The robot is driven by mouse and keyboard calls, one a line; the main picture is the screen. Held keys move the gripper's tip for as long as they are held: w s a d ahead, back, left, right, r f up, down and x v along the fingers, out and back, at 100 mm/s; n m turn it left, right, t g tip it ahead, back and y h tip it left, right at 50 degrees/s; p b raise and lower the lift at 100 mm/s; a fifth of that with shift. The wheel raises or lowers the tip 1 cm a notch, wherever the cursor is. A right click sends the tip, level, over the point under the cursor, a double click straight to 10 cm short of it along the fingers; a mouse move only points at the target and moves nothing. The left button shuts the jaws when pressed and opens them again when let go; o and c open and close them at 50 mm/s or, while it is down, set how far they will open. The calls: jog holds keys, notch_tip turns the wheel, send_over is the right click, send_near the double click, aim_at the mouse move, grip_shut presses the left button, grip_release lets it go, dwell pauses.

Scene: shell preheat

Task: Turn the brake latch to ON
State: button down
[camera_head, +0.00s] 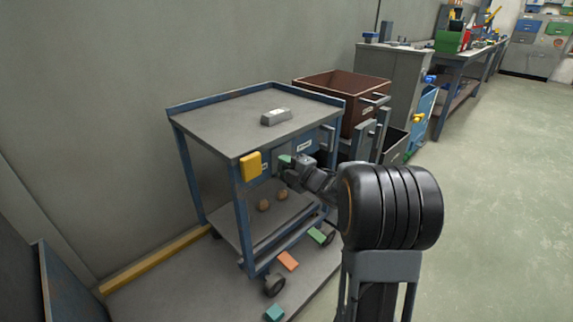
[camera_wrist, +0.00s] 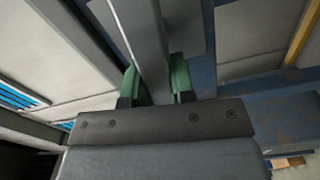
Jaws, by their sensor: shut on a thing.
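A blue-framed trolley (camera_head: 225,135) with a grey top stands against the wall. My gripper (camera_head: 286,161) is at its upper front, just right of a yellow block (camera_head: 251,166) on the near corner. In the wrist view, my gripper's green fingertips (camera_wrist: 157,82) are shut on a long grey bar (camera_wrist: 147,45), which runs up between them. I cannot tell for sure whether this bar is the brake latch. No ON marking can be read. My gripper and arm hide part of the trolley's front.
A grey metal block (camera_head: 276,117) lies on the trolley top. Small round brown things (camera_head: 264,205) rest on the lower shelf. An orange block (camera_head: 288,260), a green block (camera_head: 317,236) and a teal block (camera_head: 274,313) lie low by the wheels. A brown bin (camera_head: 335,82) stands behind. Floor at right is clear.

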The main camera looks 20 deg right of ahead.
jog(key=shift+f+n, duration=0.2)
jog(key=shift+n, duration=0.8)
jog(key=c, duration=1)
grip_release()
jog(key=shift+o, duration=0.2)
jog(key=shift+s, duration=0.1)
jog(key=p+v, duration=0.3)
jog(key=v, duration=1)
jog(key=shift+s+p, duration=0.35)
jog(key=shift+p, duration=0.05)
jog(key=shift+d, duration=0.15)
